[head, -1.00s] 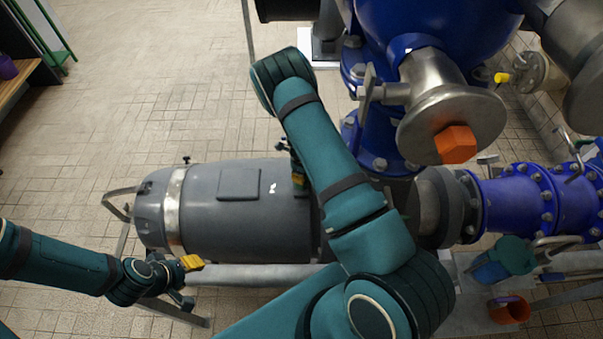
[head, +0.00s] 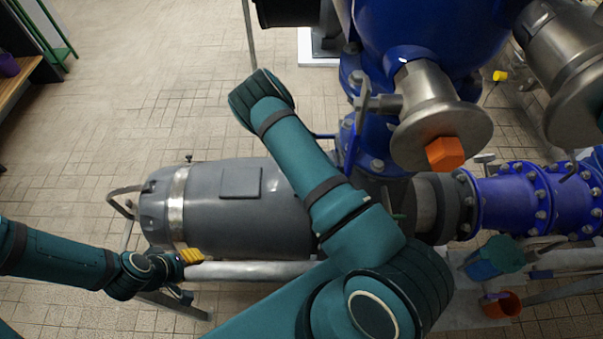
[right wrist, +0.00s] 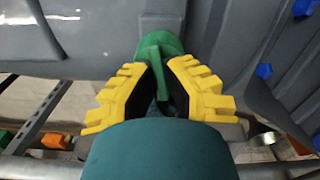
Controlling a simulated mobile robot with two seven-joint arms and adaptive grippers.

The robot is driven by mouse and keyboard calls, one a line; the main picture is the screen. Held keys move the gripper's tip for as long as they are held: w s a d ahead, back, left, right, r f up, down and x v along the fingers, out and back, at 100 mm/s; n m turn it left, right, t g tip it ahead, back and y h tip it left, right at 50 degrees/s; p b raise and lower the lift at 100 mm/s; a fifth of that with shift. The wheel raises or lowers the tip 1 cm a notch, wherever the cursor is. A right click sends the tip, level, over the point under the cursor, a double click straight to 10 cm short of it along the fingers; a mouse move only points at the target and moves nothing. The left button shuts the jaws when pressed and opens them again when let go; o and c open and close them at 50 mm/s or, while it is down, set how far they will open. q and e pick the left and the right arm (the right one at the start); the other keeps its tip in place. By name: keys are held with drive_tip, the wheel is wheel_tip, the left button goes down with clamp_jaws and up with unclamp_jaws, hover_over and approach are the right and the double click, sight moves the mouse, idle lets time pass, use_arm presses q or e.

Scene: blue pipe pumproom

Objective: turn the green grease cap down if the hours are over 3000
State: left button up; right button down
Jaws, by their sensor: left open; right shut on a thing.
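The green grease cap (right wrist: 163,45), with a raised rib across it, is at the top middle of the right wrist view, against the grey motor housing. My right gripper (right wrist: 161,76) has its yellow fingers on either side of the cap and is shut on it. In the head view the cap and right gripper are hidden behind my right arm. The grey motor (head: 230,205) lies horizontally there. My left gripper (head: 183,264) is open and empty by the motor's lower left end. No readable hours figure shows.
A blue pump (head: 425,40) with a steel flange and orange hex plug (head: 445,154) stands right of my right arm. Blue pipework (head: 520,200), a teal container (head: 492,258) and an orange pot (head: 502,304) are lower right. The tiled floor at upper left is clear.

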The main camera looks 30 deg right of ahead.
drive_tip(key=m, duration=0.6)
drive_tip(key=shift+f+p, duration=0.1)
drive_tip(key=shift+p, duration=0.25)
drive_tip(key=shift+m, duration=0.3)
drive_tip(key=c, duration=1.3)
unclamp_jaws()
drive_tip(key=shift+c, duration=0.2)
drive_tip(key=shift+w+r, duration=0.1)
drive_tip(key=shift+r, duration=0.35)
wheel_tip(320, 180, up, 11)
